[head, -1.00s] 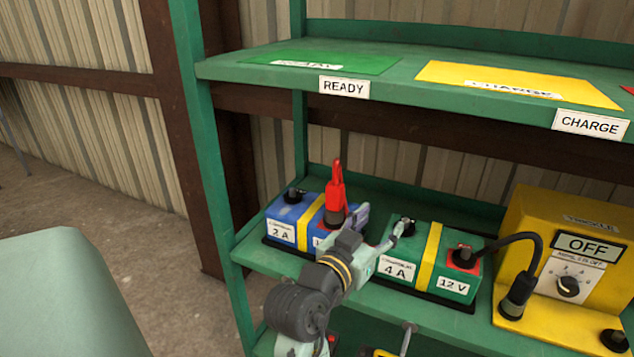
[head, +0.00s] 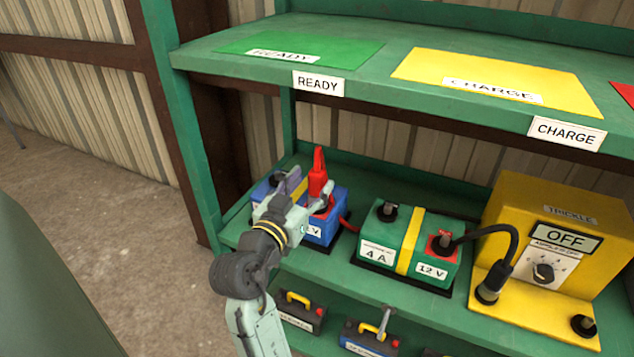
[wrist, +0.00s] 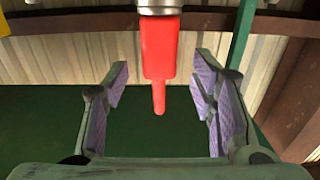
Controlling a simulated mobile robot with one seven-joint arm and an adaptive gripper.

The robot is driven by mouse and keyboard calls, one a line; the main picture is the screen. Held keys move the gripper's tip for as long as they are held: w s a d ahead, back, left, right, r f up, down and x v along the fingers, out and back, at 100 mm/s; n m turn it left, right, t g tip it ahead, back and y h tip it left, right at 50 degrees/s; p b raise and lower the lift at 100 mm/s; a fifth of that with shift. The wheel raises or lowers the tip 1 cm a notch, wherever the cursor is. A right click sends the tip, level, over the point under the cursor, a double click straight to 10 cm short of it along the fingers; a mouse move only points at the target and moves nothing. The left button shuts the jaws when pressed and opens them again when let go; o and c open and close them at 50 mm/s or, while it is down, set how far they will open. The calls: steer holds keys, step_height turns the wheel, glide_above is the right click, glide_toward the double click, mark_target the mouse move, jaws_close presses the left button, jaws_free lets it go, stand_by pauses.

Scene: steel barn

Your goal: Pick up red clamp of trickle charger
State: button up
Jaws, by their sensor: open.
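The red clamp (head: 318,172) stands upright on the blue battery (head: 325,229) on the middle shelf. A red cable (head: 348,224) shows at that battery's right side. My gripper (head: 305,188) is open at the clamp, with one finger on each side of it in the picture. In the wrist view the red clamp (wrist: 160,48) lies between the spread fingers of my gripper (wrist: 160,90), with a gap on both sides. The yellow trickle charger (head: 502,213) stands at the right and its display reads OFF. My gripper hides part of the blue battery.
A green battery (head: 388,231) marked 4 A and 12 V stands right of the blue one. A black cable (head: 505,232) joins it to the charger. The upper shelf (head: 390,60) with READY and CHARGE mats hangs above. More batteries (head: 300,310) sit below.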

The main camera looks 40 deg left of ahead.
mark_target(314, 179)
steer(key=shift+p+x, duration=0.6)
steer(key=shift+x, duration=1.3)
steer(key=shift+c, duration=0.6)
steer(key=shift+r, duration=0.1)
jaws_close()
